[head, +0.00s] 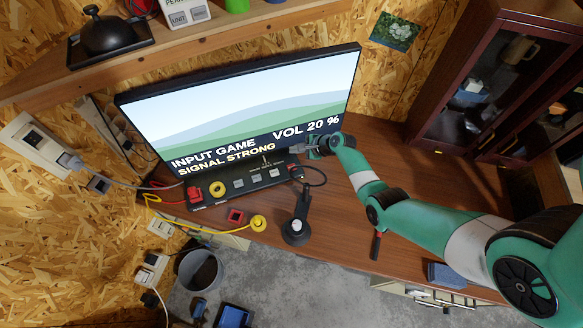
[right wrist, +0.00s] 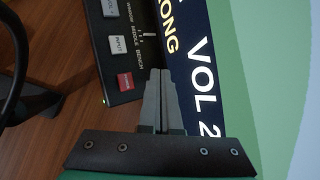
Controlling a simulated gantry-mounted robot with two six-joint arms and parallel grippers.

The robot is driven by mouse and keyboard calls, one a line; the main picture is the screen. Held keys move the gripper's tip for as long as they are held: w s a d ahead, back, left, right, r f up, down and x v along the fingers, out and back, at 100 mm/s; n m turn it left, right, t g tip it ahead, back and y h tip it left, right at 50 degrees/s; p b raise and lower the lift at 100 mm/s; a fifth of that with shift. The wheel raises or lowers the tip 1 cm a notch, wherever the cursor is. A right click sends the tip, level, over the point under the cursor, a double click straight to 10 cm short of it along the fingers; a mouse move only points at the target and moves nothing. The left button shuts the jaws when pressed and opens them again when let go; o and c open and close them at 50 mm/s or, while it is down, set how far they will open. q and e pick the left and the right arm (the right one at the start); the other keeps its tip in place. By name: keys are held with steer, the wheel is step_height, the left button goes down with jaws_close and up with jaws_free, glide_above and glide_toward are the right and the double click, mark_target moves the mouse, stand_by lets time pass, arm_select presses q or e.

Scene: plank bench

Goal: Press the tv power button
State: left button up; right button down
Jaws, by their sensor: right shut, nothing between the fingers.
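The TV (head: 240,105) stands on the brown bench, its screen lit with a hill picture and the words INPUT GAME, VOL 20 % and SIGNAL STRONG. A black control panel (head: 228,187) lies along its lower edge with grey buttons. In the right wrist view a red button (right wrist: 125,81) sits at the panel's end, next to a grey INPUT button (right wrist: 116,47); its small label is unreadable. My right gripper (head: 298,148) is shut and empty in front of the screen's lower right; its fingertips (right wrist: 160,72) appear beside the red button, apart from it. My left gripper is not in view.
A black stand (head: 296,231) and a yellow round plug (head: 258,223) are at the bench's front edge. Red and yellow cables run at the left. A dark cabinet (head: 490,70) stands at the right. A bucket (head: 200,270) is on the floor.

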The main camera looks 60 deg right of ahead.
steer(key=b, duration=0.8)
glide_toward(289, 165)
steer(key=w, duration=0.1)
steer(key=w+f, duration=0.1)
steer(key=w, duration=0.1)
steer(key=w+f, duration=0.1)
steer(key=shift+w+d+f, duration=0.15)
steer(key=shift+w+d, duration=0.1)
steer(key=shift+d, duration=0.05)
steer(key=shift+f+b, duration=0.2)
steer(key=shift+b, duration=0.1)
steer(key=shift+f, duration=0.1)
stand_by(0.7)
steer(key=shift+f+b, duration=0.3)
steer(key=shift+f+b, duration=0.35)
steer(key=shift+f, duration=0.1)
stand_by(0.5)
steer(key=shift+r+p, duration=0.9)
steer(key=shift+p, duration=0.05)
steer(key=shift+r, duration=0.1)
